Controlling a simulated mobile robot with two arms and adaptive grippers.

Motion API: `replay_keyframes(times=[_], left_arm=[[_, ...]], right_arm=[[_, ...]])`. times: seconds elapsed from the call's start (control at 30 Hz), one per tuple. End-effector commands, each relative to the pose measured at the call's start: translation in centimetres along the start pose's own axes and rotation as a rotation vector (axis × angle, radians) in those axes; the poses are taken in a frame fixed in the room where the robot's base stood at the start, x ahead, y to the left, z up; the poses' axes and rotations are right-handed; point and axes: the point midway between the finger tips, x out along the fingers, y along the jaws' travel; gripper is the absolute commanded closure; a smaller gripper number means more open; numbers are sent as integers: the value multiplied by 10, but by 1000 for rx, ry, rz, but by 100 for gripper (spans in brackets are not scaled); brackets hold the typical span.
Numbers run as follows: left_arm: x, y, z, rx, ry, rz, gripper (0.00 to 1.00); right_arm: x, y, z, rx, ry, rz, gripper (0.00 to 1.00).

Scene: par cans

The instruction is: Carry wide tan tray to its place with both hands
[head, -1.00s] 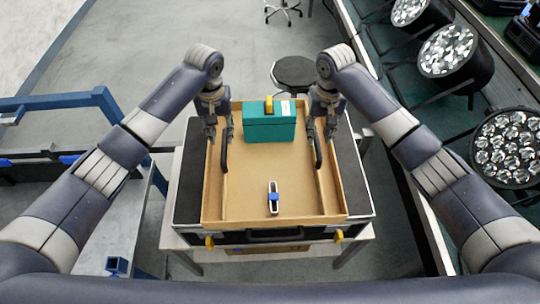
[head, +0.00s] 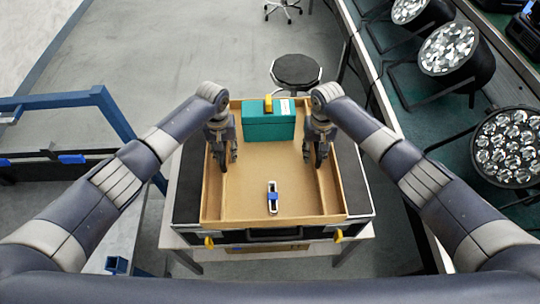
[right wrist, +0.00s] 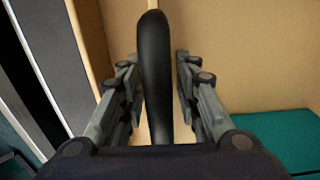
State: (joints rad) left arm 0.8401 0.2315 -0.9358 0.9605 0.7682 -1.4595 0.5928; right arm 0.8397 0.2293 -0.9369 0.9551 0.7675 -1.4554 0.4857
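The wide tan tray (head: 245,209) lies flat on a dark case on a table. Inside it are a teal box (head: 268,127) with a yellow top piece and a small white-and-blue item (head: 272,197). My left gripper (head: 224,164) is over the tray's left side, fingers apart, hiding the black handle there. My right gripper (head: 316,162) is over the right side. In the right wrist view the right black handle (right wrist: 155,75) stands between its parted fingers, with a narrow gap at the right finger.
The dark case (head: 187,190) sticks out around the tray. A round black stool (head: 296,69) stands behind. A bench with several stage lamps (head: 448,50) runs along the right. A blue frame (head: 60,101) stands at left.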

Motion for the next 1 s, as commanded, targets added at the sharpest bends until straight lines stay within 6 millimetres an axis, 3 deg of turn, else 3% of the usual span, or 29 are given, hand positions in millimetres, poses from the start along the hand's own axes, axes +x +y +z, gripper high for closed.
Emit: replay_keyframes(times=[0.13, 0.27, 0.3, 1.0], left_arm=[[0, 0, 0, 0, 0, 0, 70], [0, 0, 0, 0, 0, 0, 97], [0, 0, 0, 0, 0, 0, 100], [-12, 0, -1, -1, 3, 1, 100]], right_arm=[[0, 0, 0, 0, 0, 0, 70], [0, 0, 0, 0, 0, 0, 97], [0, 0, 0, 0, 0, 0, 100], [-12, 0, -2, 0, 4, -1, 100]])
